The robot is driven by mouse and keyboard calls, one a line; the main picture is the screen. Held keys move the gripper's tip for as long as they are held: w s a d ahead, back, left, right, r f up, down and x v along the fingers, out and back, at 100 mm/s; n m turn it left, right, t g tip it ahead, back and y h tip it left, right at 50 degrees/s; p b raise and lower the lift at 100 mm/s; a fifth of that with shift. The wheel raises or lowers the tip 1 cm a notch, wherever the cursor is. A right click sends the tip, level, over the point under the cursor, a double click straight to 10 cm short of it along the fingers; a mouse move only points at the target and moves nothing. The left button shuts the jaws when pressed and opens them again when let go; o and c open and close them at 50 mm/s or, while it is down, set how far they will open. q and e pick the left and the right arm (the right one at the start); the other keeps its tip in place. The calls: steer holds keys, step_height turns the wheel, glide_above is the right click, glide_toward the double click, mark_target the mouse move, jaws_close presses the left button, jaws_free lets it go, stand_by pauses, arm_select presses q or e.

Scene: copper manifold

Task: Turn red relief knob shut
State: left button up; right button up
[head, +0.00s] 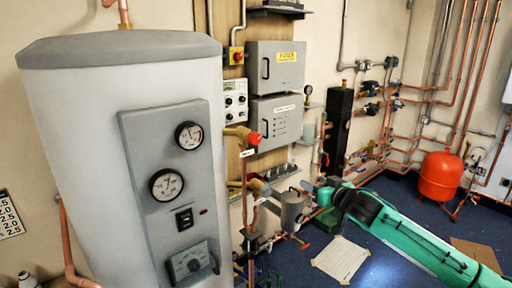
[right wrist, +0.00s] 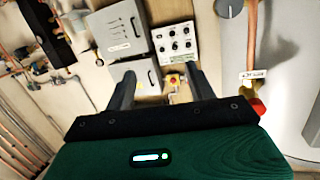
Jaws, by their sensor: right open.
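The red relief knob (head: 254,138) sits on the end of a brass valve (head: 238,131) beside the grey-white tank, with a small white tag below it. In the right wrist view the red knob (right wrist: 258,107) is at the right edge of my gripper's body, outside the fingers, with the tag (right wrist: 252,76) above it. My right gripper (head: 312,187) is lower and to the right of the knob in the head view, apart from it. In the right wrist view its fingers (right wrist: 163,88) are spread with nothing between them. My left gripper is not in view.
The tank (head: 75,130) with gauges fills the left. Grey boxes (head: 276,68) are on the wall behind the knob. Copper pipes and a small grey canister (head: 292,210) stand below it. A red vessel (head: 440,176) is at the far right.

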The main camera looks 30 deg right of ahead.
steer(key=s+a+r+n+t+y, duration=0.2)
steer(key=s+a+r+n+y, duration=0.15)
steer(key=a+r, duration=1.05)
steer(key=p, duration=0.3)
glide_toward(257, 139)
steer(key=shift+w, duration=1.8)
steer(key=shift+w+r+m+y+p, duration=0.2)
steer(key=shift+w+p, duration=0.3)
steer(key=shift+w, duration=0.35)
steer(key=w+p, duration=0.2)
steer(key=w, duration=0.1)
steer(key=shift+w+f, duration=0.1)
steer(key=shift+w, duration=0.15)
steer(key=shift+w+a+f+p, duration=0.15)
steer(key=shift+w+p, duration=0.15)
steer(key=shift+w, duration=0.55)
steer(key=c, duration=1)
